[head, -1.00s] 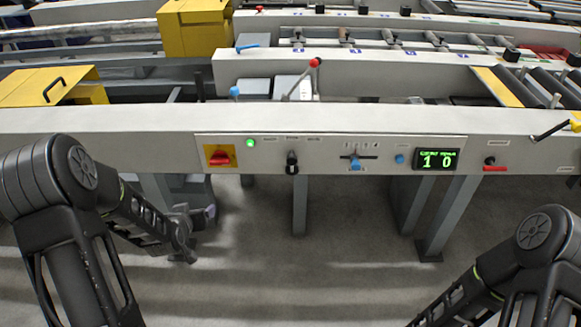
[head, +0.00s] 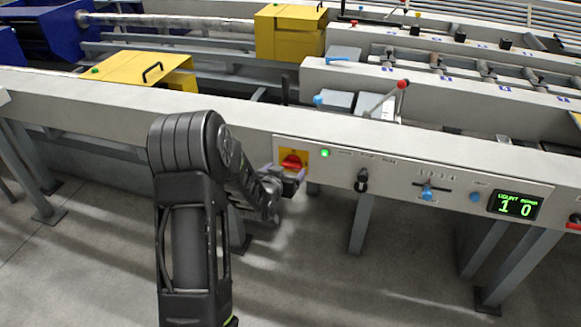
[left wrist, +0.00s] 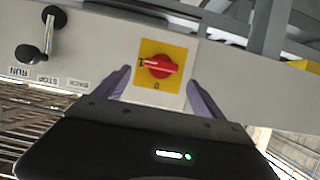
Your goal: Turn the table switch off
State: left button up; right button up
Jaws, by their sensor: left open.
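The table switch is a red rotary knob (head: 292,161) on a yellow plate, set in the front panel of the table's pale beam. In the left wrist view the red knob (left wrist: 158,66) lies nearly crosswise, its pointed end by a mark at the plate's left; a "0" is at the plate's lower edge. My left gripper (head: 285,178) is open, just in front of and slightly below the knob. In the left wrist view its two fingers (left wrist: 160,88) stand either side of the yellow plate, with nothing between them touching the knob. My right gripper is out of view.
A green lamp (head: 325,153) is lit right of the switch. Further right are a black lever switch (head: 362,180), a slider with blue knob (head: 427,192), a blue button (head: 475,197) and a lit display (head: 515,206). Grey legs (head: 360,225) stand below; the floor is open.

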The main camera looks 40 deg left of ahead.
aim_at(291, 165)
pick_arm(q)
jog(key=x, duration=0.5)
jog(key=shift+f, duration=0.1)
jog(key=c, duration=1.4)
